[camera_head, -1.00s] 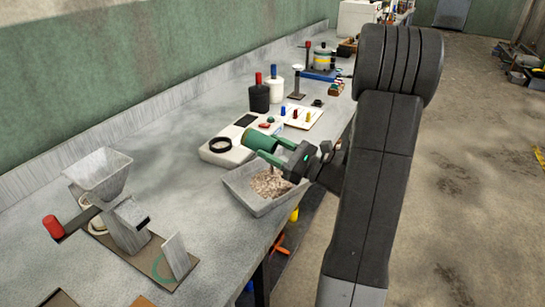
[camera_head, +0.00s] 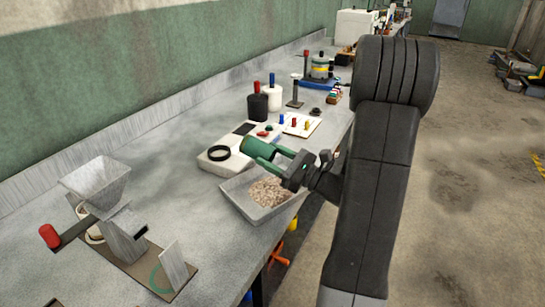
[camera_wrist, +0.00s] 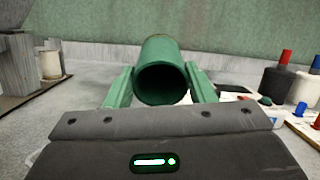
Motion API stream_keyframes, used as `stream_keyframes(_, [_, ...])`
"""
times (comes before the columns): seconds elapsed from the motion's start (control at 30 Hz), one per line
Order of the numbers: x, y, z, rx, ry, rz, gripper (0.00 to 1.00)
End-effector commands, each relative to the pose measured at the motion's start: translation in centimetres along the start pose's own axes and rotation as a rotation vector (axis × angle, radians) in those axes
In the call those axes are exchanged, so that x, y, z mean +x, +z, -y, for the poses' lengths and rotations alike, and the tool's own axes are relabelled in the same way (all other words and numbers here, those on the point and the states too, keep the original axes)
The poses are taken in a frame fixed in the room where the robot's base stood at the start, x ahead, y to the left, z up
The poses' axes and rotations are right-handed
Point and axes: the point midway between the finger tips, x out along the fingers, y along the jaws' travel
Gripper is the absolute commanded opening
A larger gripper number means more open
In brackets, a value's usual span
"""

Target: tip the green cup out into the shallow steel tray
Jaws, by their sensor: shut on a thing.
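The green cup (camera_head: 261,148) is between the green fingers of my gripper (camera_head: 265,158), which is shut on it. It is held in the air above the back edge of the shallow steel tray (camera_head: 241,204). A heap of pale brown grain (camera_head: 270,191) lies in the tray. In the wrist view the open mouth of the cup (camera_wrist: 163,84) faces the camera. Its inside is dark and I see no grain there, but the depth is too dark to be sure. No falling grain shows.
A grey hopper (camera_head: 96,182) with a red-handled crank is on the left. Black (camera_head: 257,106) and white bottles stand farther back. Bare bench lies between hopper and tray.

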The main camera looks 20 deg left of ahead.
Motion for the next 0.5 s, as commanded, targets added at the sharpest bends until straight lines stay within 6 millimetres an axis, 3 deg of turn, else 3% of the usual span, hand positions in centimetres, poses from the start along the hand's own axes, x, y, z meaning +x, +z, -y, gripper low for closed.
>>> stream_keyframes(0.3, [1.1,4.4,0.8,-0.002,0.000,0.001,0.24])
stream_keyframes(0.5, [1.3,5.0,0.9,-0.001,0.003,-0.018,0.24])
